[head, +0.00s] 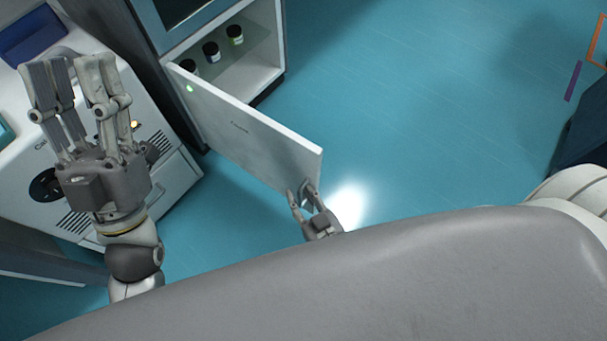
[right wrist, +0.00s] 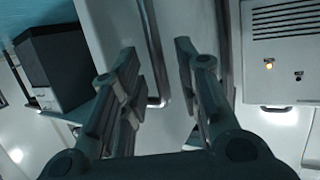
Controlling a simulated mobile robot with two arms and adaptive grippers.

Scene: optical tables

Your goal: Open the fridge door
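The white fridge door (head: 245,130) stands swung well open in the head view. Its hinge side is by the fridge (head: 262,45), whose shelf and jars show inside. My right gripper (head: 299,190) is at the door's free end, low in the picture. In the right wrist view, its fingers (right wrist: 160,58) are parted, with a grey metal bar handle (right wrist: 153,55) visible between them; contact cannot be told. My left gripper (head: 82,75) is open and empty, raised at the left in front of the white machine, away from the door.
The white machine (head: 165,165) with a vent and dial stands left of the fridge. Several small dark-lidded jars (head: 211,52) stand inside the fridge. The teal floor (head: 400,100) right of the door is clear. A dark cabinet (head: 585,125) is at the far right.

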